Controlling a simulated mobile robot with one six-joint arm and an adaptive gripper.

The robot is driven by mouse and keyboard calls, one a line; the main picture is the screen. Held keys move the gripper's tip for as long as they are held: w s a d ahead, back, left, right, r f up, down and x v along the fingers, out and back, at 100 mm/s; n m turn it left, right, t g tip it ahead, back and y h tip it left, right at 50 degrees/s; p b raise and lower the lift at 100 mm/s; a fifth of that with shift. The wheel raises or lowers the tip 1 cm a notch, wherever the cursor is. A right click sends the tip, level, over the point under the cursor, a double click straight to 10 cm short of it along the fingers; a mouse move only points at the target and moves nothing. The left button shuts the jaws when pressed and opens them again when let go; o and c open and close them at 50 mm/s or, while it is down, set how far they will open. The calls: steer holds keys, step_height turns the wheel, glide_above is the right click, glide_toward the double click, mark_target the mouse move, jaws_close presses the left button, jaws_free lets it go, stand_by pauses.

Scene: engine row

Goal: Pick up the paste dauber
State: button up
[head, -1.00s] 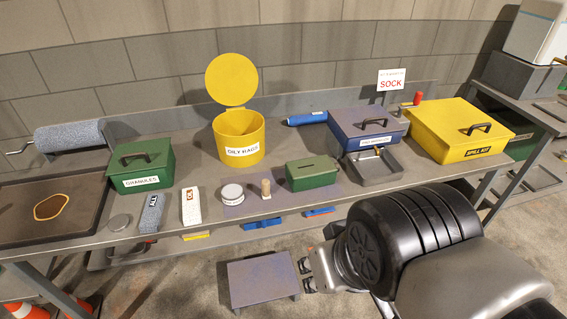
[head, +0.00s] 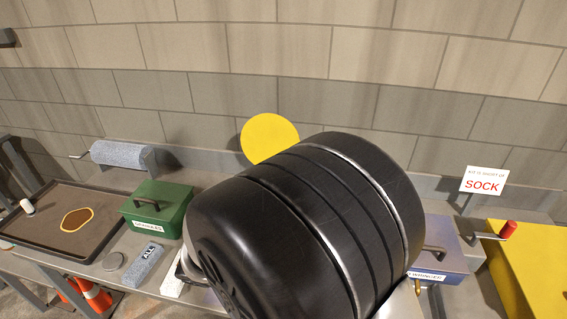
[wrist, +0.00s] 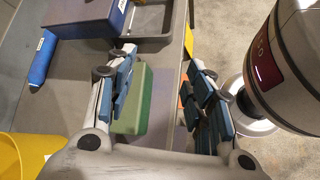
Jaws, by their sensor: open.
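The paste dauber does not show in either current view. In the earlier head view, a small tan upright piece, probably the dauber, stood on the bench between a round white tin and the green slotted box. My arm now covers that stretch of bench in the head view. In the wrist view my gripper (wrist: 162,92) is open, its two blue-padded fingers wide apart, with nothing seen held between them. The green box (wrist: 132,105) lies below and partly behind the left-hand finger.
The blue roll (wrist: 42,58), yellow bin (wrist: 14,152) and blue box (wrist: 85,14) surround that area. Left on the bench are the green granules box (head: 158,208), grey-blue block (head: 147,264) and dark tray (head: 30,232). A yellow box (head: 535,265) stands right.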

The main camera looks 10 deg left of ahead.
steer(key=s+a+f+n+t+y+p, duration=0.2)
steer(key=s+a+f+n+t+y, duration=0.1)
steer(key=a+f+n+t, duration=0.55)
steer(key=s+a+f+n+t+y+p, duration=0.35)
steer(key=a+f+n+t, duration=0.35)
steer(key=a+f+n, duration=0.3)
steer(key=shift+h, duration=0.35)
steer(key=b+x, duration=0.2)
steer(key=x, duration=0.8)
steer(key=shift+w+d+f, duration=0.2)
steer(key=shift+w+d, duration=0.05)
steer(key=shift+b+x, duration=0.4)
steer(key=shift+x, duration=2.65)
steer(key=shift+a+f, duration=0.1)
steer(key=shift+a, duration=0.1)
steer(key=shift+c, duration=0.2)
steer(key=c, duration=1)
